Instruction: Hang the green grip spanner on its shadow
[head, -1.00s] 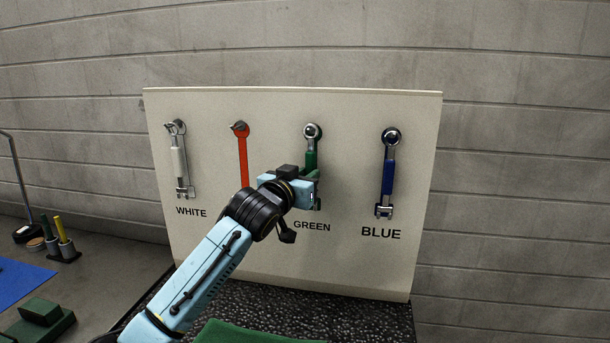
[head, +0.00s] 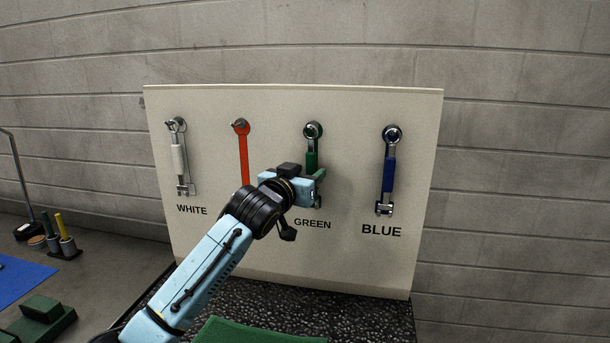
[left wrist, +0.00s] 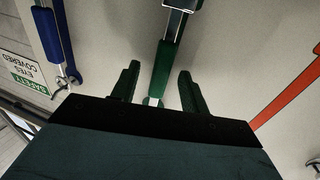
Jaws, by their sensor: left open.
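The green grip spanner (head: 312,160) hangs upright on the board above the word GREEN, its ring end around the peg there. My left gripper (head: 318,187) is at the lower part of its handle and hides some of it. In the left wrist view the green handle (left wrist: 163,66) runs between the two fingers of my open left gripper (left wrist: 159,72), with a gap on each side. Whether the ring is fully seated on the peg I cannot tell. My right gripper is not in view.
The pale board (head: 350,255) also carries a white spanner (head: 179,158), a bare red shadow (head: 243,155) with a peg, and a blue spanner (head: 388,174). A green mat (head: 255,332) lies on the dark speckled top below. The board's right side below BLUE is clear.

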